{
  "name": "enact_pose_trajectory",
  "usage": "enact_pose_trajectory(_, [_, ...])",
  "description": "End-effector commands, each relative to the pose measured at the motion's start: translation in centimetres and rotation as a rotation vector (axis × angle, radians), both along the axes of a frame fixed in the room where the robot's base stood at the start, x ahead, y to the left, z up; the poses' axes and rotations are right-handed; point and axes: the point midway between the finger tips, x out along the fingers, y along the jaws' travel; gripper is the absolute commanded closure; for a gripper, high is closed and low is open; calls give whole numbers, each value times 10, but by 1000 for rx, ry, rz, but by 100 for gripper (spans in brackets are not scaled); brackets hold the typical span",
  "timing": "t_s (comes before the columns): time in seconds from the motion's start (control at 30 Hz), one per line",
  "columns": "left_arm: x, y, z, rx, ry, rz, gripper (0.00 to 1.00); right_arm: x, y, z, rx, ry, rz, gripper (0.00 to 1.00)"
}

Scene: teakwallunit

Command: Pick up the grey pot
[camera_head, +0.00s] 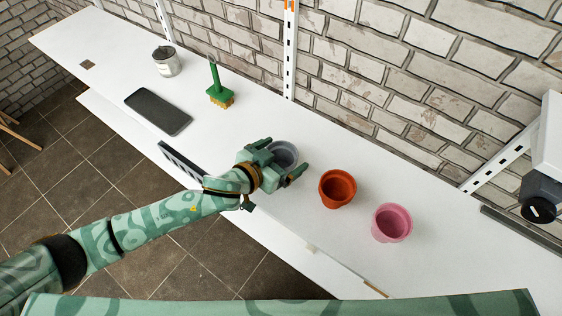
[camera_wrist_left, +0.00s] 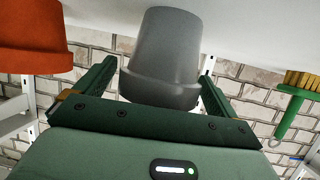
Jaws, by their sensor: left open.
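The grey pot (camera_head: 284,154) stands upright on the white shelf (camera_head: 420,262), beside an orange pot. My left gripper (camera_head: 283,161) is at the grey pot, its jaws open with one finger on either side; the gripper hides part of the pot in the head view. In the left wrist view, which looks upside down, the grey pot (camera_wrist_left: 167,55) sits between the two spread fingers (camera_wrist_left: 160,85). I cannot tell whether either finger touches it. My right gripper is not in view.
The orange pot (camera_head: 337,188) and a pink pot (camera_head: 391,223) stand to the right. A green brush (camera_head: 216,88), a dark flat slab (camera_head: 158,111) and a metal can (camera_head: 166,62) are to the left. A brick wall (camera_head: 395,75) runs behind the shelf.

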Motion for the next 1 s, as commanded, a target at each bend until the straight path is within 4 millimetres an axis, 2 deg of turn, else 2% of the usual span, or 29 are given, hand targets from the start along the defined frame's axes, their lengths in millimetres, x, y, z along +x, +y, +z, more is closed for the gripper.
enact_pose_trajectory(0.1, [0,0,1,0,0,0,5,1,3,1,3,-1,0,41])
enact_pose_trajectory(0.13, [0,0,1,0,0,0,7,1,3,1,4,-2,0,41])
enact_pose_trajectory(0.3, [0,0,1,0,0,0,55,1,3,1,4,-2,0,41])
enact_pose_trajectory(0.67, [0,0,5,0,-2,1,56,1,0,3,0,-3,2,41])
enact_pose_trajectory(0.77, [0,1,15,-1,-2,1,56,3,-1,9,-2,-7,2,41])
enact_pose_trajectory(0.9, [-1,0,41,-3,-4,0,56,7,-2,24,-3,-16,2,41])
enact_pose_trajectory(1.0, [-18,-12,62,-6,-2,-2,56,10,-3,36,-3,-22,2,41])
